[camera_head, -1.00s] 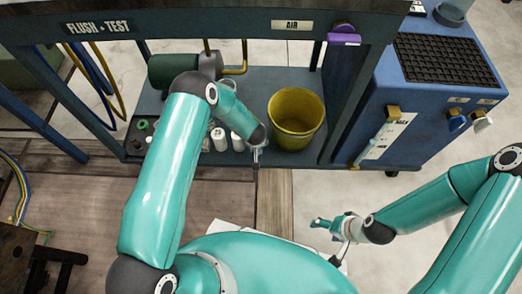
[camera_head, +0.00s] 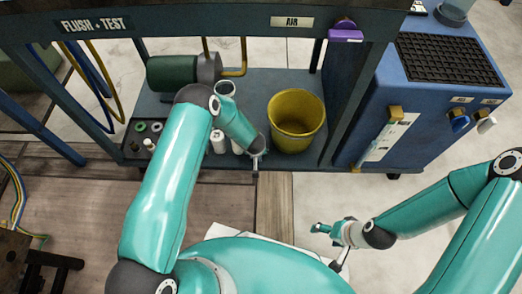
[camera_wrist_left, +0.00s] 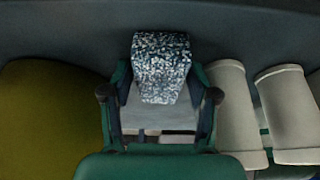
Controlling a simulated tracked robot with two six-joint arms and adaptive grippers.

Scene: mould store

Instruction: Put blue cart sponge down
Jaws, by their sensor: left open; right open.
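In the left wrist view a speckled blue-and-white block (camera_wrist_left: 160,68), which looks like the sponge, sits between the fingers of my open left gripper (camera_wrist_left: 160,103). It appears to rest against the dark shelf surface; whether the fingers touch it I cannot tell. In the head view my left gripper (camera_head: 256,158) is at the front edge of the lower shelf (camera_head: 180,180), between the yellow bucket and the white bottles. The sponge cannot be made out there. My right gripper (camera_head: 335,231) is open and empty, low at the right, away from the shelf.
A yellow bucket (camera_head: 296,121) stands right of my left gripper, and white bottles (camera_head: 218,141) stand left. The bench frame (camera_head: 215,22) spans overhead. A blue cart (camera_head: 440,110) with a black ribbed mat (camera_head: 447,60) stands at the right. Floor is free in front of it.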

